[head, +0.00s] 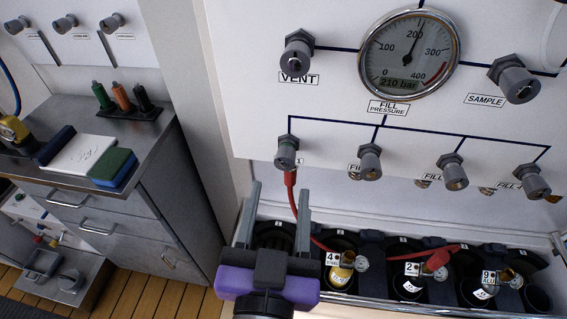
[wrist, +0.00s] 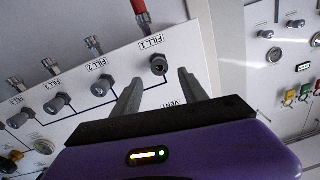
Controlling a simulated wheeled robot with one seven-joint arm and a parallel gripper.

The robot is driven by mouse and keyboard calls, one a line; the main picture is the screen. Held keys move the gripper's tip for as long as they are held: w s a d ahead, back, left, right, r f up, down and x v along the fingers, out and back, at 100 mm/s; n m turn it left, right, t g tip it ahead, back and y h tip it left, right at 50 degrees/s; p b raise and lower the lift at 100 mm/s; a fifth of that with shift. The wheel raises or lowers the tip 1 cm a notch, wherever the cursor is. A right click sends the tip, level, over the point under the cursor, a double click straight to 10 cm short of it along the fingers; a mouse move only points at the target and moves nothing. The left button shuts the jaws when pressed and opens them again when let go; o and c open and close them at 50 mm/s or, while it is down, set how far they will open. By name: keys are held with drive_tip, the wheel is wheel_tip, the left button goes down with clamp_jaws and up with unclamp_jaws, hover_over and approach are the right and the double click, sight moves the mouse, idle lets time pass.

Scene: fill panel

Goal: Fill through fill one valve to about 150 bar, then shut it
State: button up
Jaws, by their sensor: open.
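The fill one valve (head: 286,150) is a grey knob at the left end of the lower row on the white panel. In the wrist view the FILL 1 knob (wrist: 159,65) shows just beyond and between my fingertips. My gripper (head: 280,188) is open and empty, its two grey fingers pointing at the knob from below; contact cannot be told. The fill pressure gauge (head: 397,72) has its needle slightly past 200, and its display reads 210 bar. A red hose (head: 298,211) hangs from below fill one toward the cylinders.
The vent valve (head: 297,55) and sample valve (head: 514,79) sit above the fill row. Other fill valves (head: 369,160) stand to the right. Numbered cylinders (head: 408,280) stand in a rack below. A metal cabinet (head: 110,215) with tools on top is at the left.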

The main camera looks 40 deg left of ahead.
sight(285, 163)
drive_tip(key=x, duration=0.6)
drive_tip(key=shift+w+a+p, duration=0.2)
drive_tip(key=shift+w+p, duration=0.15)
drive_tip(key=shift+p, duration=0.05)
drive_tip(key=shift+c, duration=0.4)
drive_tip(key=shift+r, duration=0.1)
clamp_jaws()
